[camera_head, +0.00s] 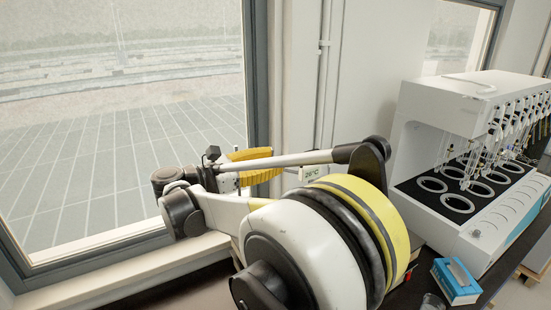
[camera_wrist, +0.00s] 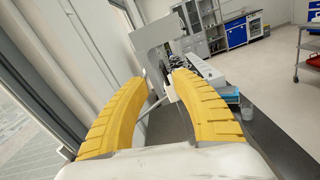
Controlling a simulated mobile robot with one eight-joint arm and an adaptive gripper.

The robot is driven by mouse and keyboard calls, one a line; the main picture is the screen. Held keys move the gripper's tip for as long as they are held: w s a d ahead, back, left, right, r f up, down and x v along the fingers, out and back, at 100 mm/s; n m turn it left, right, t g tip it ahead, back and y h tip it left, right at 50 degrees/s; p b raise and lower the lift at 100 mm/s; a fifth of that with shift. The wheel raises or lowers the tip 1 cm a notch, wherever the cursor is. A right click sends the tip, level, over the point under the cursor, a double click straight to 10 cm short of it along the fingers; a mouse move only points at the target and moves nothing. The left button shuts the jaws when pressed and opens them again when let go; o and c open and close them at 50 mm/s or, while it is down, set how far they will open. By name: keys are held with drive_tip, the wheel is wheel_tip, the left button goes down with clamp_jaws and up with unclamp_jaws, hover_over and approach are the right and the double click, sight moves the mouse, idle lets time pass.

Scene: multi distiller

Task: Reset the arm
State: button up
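My gripper has two yellow ribbed fingers. In the wrist view my gripper (camera_wrist: 152,100) shows its fingers spread well apart, with nothing between them. In the head view my gripper (camera_head: 255,165) is beyond my folded arm, in front of the wall beside the window. There the fingers are partly hidden by the arm. The white multi distiller (camera_head: 455,120) stands at the right on the dark bench; it also shows ahead of the fingers in the wrist view (camera_wrist: 158,32). My gripper is apart from it.
A blue and white box (camera_head: 456,281) lies on the bench in front of the distiller. A small temperature display (camera_head: 312,172) is near the wall. The window (camera_head: 120,120) is close on the left. A metal cart (camera_wrist: 308,60) and blue cabinets (camera_wrist: 237,32) stand farther off.

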drive_tip(key=s+d+f+m+g+y+b, duration=0.1)
drive_tip(key=s+d+f+m+y+b, duration=0.2)
drive_tip(key=d, duration=0.5)
drive_tip(key=s+d+f+m+g+y+b, duration=0.25)
drive_tip(key=s+d+f, duration=0.2)
drive_tip(key=d, duration=0.25)
drive_tip(key=s+d+f+m+g+y+b, duration=0.1)
drive_tip(key=s+d+f+m+y+b, duration=0.15)
drive_tip(key=d+f, duration=0.4)
drive_tip(key=s+d+f+m+t+y+b, duration=0.1)
drive_tip(key=s+d+f+m+y+b, duration=0.2)
drive_tip(key=s+f+m+y+b, duration=0.4)
drive_tip(key=s+f+m, duration=0.7)
drive_tip(key=s+f, duration=0.1)
drive_tip(key=s, duration=0.4)
drive_tip(key=shift+f+t, duration=0.15)
drive_tip(key=shift+t, duration=0.2)
